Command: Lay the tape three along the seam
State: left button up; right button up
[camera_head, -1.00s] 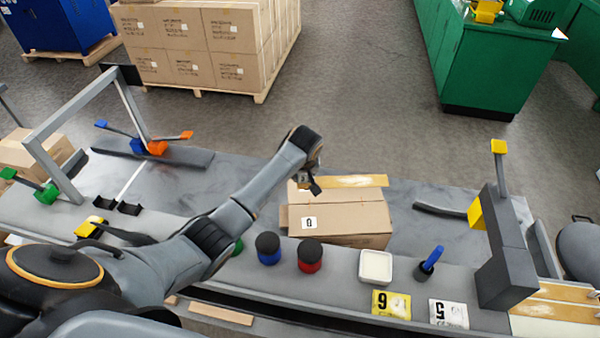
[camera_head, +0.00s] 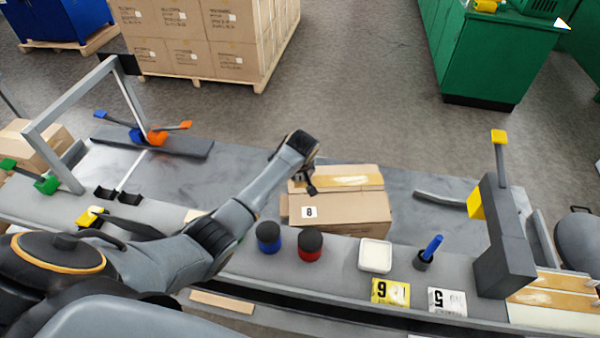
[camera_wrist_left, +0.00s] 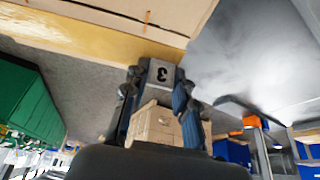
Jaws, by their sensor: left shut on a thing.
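My left gripper (camera_head: 311,188) is over the left end of the cardboard box (camera_head: 350,215), close above its top. In the left wrist view the gripper (camera_wrist_left: 158,95) is shut on tape three (camera_wrist_left: 161,73), a small piece with a grey face marked 3. In the head view the gripper hides the tape. The box top carries a yellowish, white-smeared strip (camera_head: 350,181); I cannot tell whether this is the seam. A label marked 8 (camera_head: 310,212) is on the box. My right gripper is not in view.
A blue jar (camera_head: 268,238), a red jar (camera_head: 310,245), a white dish (camera_head: 375,256) and a blue-handled tool (camera_head: 430,252) stand in front of the box. A dark post (camera_head: 503,240) stands right. The grey bench right of the box is mostly clear.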

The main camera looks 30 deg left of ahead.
aim_at(300, 182)
pick_arm(q)
jog(key=shift+f+b, duration=1.05)
jog(key=shift+f, duration=0.9)
jog(key=shift+f+b, duration=0.4)
jog(key=shift+f, duration=0.6)
jog(key=o, duration=0.8)
